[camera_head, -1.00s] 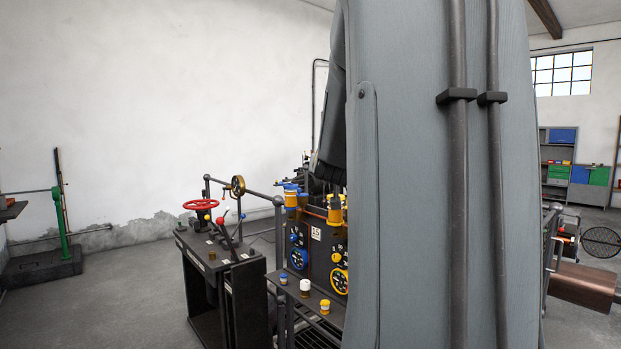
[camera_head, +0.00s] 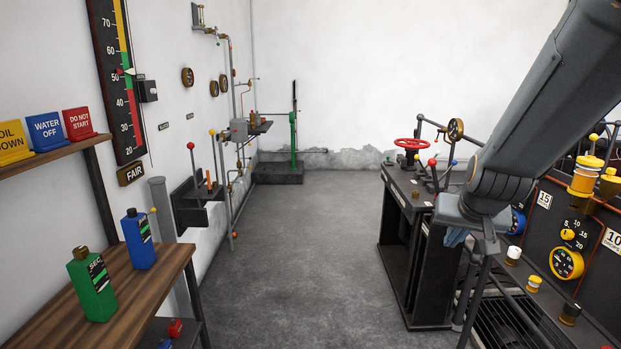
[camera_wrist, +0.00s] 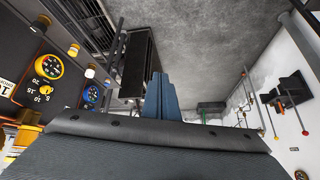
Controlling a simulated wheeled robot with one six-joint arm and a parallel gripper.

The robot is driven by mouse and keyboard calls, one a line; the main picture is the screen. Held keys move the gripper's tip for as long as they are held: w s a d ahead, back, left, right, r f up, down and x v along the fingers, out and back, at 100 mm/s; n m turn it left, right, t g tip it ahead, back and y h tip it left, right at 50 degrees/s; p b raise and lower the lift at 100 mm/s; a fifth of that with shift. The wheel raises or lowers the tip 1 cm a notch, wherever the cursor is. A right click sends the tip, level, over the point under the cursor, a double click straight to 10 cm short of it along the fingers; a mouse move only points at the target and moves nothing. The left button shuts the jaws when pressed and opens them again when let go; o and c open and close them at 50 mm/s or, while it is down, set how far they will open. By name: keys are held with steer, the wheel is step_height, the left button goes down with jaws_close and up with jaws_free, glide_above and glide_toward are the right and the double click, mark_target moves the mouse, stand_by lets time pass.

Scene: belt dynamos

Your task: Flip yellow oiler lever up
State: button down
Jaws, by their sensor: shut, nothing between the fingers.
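A yellow-banded oiler (camera_head: 585,174) stands on the top of the dark panel at the right in the head view. A small yellow ball (camera_head: 594,137) shows above it; whether this is the lever's tip, I cannot tell. A second yellow-capped oiler (camera_head: 610,182) is beside it. Yellow oiler parts (camera_wrist: 22,135) also show at the lower left of the wrist view. My gripper (camera_wrist: 160,85) has its blue fingers together and empty, over open floor. In the head view it is mostly hidden by my arm, left of the oilers and apart from them.
A black control desk (camera_head: 415,185) with a red handwheel (camera_head: 411,143) stands left of the panel. Yellow-ringed dials (camera_head: 566,263) and small knobs (camera_head: 513,255) are below the oilers. A wooden shelf with bottles (camera_head: 139,239) is at the left. The floor between is clear.

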steer(key=s+a+f+n+g+y, duration=0.1)
steer(key=s+a+f+n+g, duration=0.1)
steer(key=s+a+f, duration=0.3)
steer(key=s+a, duration=0.2)
steer(key=a, duration=0.1)
steer(key=shift+f+g, duration=0.3)
steer(key=shift+f, duration=0.1)
steer(key=c, duration=2.2)
jaws_free()
steer(key=s+a+f+g, duration=0.1)
steer(key=s, duration=0.2)
steer(key=s+a+f+n+g, duration=0.1)
steer(key=s+a, duration=0.1)
steer(key=s, duration=0.1)
steer(key=s+a+f+n+g, duration=0.1)
steer(key=s+a+f, duration=0.1)
steer(key=s, duration=0.1)
steer(key=shift+s+a+y, duration=0.15)
steer(key=shift+a+y, duration=0.05)
steer(key=shift+y, duration=0.2)
steer(key=o, duration=0.4)
steer(key=shift+s, duration=0.15)
